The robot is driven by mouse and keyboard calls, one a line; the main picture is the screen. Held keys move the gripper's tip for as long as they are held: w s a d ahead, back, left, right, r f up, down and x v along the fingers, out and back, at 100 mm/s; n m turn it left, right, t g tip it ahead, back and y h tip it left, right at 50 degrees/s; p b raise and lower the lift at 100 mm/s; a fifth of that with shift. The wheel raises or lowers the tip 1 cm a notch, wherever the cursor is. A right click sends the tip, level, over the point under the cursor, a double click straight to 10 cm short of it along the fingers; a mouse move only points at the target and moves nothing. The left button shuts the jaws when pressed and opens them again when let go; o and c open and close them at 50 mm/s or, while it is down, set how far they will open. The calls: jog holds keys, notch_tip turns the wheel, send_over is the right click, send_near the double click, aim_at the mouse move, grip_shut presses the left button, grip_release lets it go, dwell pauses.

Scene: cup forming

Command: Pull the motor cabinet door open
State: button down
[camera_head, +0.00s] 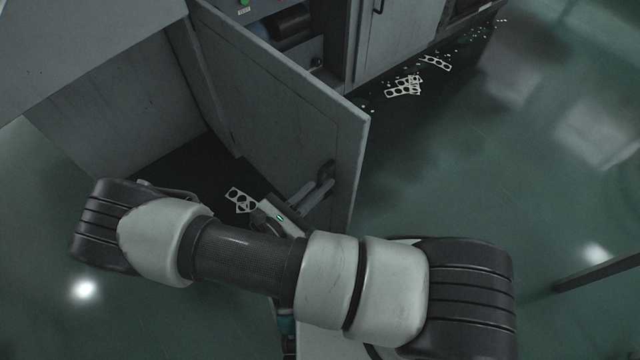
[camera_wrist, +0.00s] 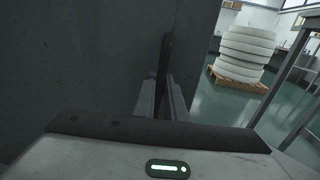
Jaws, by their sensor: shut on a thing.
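The motor cabinet door (camera_head: 270,100) is a grey metal panel. It stands swung well out from the cabinet, and the inside shows behind it. Its dark bar handle (camera_head: 326,174) is near the free edge, and it also shows in the wrist view (camera_wrist: 165,55). My gripper (camera_head: 318,188) is at the handle with its fingers shut on it. In the wrist view the gripper fingers (camera_wrist: 165,98) sit on both sides of the handle, close to the door face (camera_wrist: 80,60). Much of my gripper is hidden behind my arm in the head view.
Inside the cabinet are a dark cylindrical motor (camera_head: 290,27) and a green button (camera_head: 243,3). Punched scrap strips (camera_head: 404,87) lie on the floor at the cabinet's foot. The green floor (camera_head: 480,150) at right is largely clear. White rolls (camera_wrist: 246,48) stand on a wooden pallet (camera_wrist: 238,83).

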jog(key=c, duration=1.8)
grip_release()
jog(key=shift+a, duration=0.1)
jog(key=p+v, duration=0.1)
jog(key=v, duration=1.6)
jog(key=shift+s+r, duration=0.1)
jog(key=shift+s, duration=0.05)
